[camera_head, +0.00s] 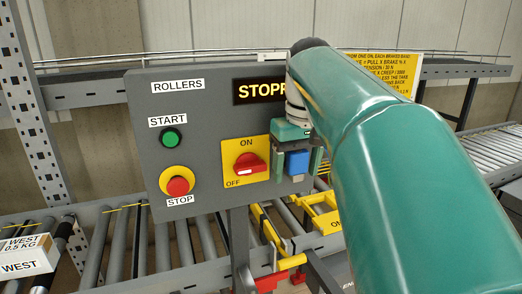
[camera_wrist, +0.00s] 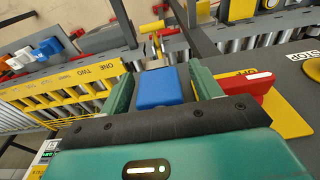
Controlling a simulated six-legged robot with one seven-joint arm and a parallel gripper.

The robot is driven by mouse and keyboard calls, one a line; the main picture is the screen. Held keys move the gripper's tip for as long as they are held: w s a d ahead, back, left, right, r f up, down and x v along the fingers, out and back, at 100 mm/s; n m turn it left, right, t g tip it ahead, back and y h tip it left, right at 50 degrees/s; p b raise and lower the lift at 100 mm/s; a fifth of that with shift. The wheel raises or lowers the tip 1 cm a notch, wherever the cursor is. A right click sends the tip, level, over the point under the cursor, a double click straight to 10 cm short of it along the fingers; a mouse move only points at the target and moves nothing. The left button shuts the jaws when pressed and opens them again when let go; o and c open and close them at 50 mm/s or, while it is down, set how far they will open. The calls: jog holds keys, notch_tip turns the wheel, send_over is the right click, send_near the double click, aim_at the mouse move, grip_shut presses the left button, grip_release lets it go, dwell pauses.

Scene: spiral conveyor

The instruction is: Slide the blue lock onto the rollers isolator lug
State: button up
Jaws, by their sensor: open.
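The blue lock (camera_head: 297,162) is beside the rollers isolator, near the right edge of the grey panel. In the wrist view the lock (camera_wrist: 158,88) lies between my two green fingers, with a visible gap on each side. My gripper (camera_head: 301,160) is open around it; it also shows in the wrist view (camera_wrist: 160,85). The isolator has a red handle (camera_head: 247,164) on a yellow ON/OFF plate (camera_head: 234,150); the handle (camera_wrist: 251,83) is right of my fingers in the wrist view. The lug cannot be made out clearly, nor what bears the lock.
The ROLLERS panel (camera_head: 220,115) has a green START button (camera_head: 171,139) and a red STOP button (camera_head: 178,185). A yellow rack (camera_wrist: 75,80) stands left in the wrist view, with blue and orange items beyond. Conveyor rollers (camera_head: 195,240) run below the panel.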

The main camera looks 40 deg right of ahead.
notch_tip(320, 180, up, 14)
jog(key=s, duration=0.1)
jog(key=shift+s+a+f, duration=0.2)
jog(key=shift+s+f, duration=0.05)
jog(key=shift+s, duration=0.05)
dwell(0.6)
